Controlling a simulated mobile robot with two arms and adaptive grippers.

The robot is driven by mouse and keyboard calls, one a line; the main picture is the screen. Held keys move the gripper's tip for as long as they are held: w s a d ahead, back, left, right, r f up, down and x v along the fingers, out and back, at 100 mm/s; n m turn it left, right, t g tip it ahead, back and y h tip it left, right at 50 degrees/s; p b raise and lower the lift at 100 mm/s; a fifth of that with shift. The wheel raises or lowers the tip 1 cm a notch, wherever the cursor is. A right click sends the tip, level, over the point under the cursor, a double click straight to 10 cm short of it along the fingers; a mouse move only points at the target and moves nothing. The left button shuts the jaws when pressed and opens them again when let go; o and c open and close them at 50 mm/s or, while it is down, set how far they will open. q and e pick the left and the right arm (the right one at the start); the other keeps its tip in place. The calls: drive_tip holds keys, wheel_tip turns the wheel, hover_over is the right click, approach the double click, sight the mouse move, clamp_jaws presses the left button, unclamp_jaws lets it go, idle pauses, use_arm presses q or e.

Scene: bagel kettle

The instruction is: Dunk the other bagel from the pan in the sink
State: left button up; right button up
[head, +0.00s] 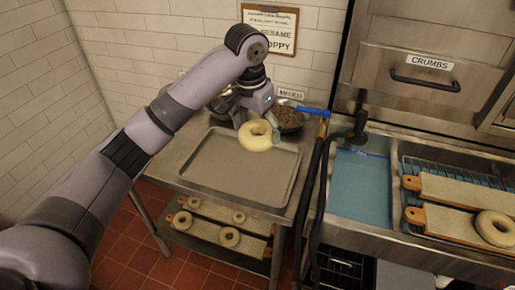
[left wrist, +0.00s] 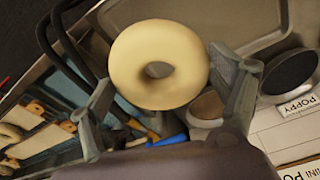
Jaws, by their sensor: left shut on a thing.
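A pale ring-shaped bagel (head: 258,144) is held by my left gripper (head: 259,121) above the back right part of the pan (head: 225,178) on the steel table. The gripper is shut on it. In the left wrist view the bagel (left wrist: 128,62) sits between the two fingers (left wrist: 165,95), its hole facing the camera. The pan looks bare. The sink (head: 358,188) with blue water is to the right of the table. Another bagel (head: 495,228) lies on a board at the far right. My right gripper is not in view.
Boards (head: 465,192) lie over a wire rack at the right. A dark seed bowl (head: 288,118) and a blue-handled tool (head: 312,110) are behind the held bagel. A dark handle (head: 358,128) stands at the sink's back edge. Several bagels sit on the lower shelf (head: 215,228).

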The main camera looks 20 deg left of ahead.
use_arm(q)
drive_tip(key=shift+r, duration=0.95)
drive_tip(key=shift+s, duration=0.1)
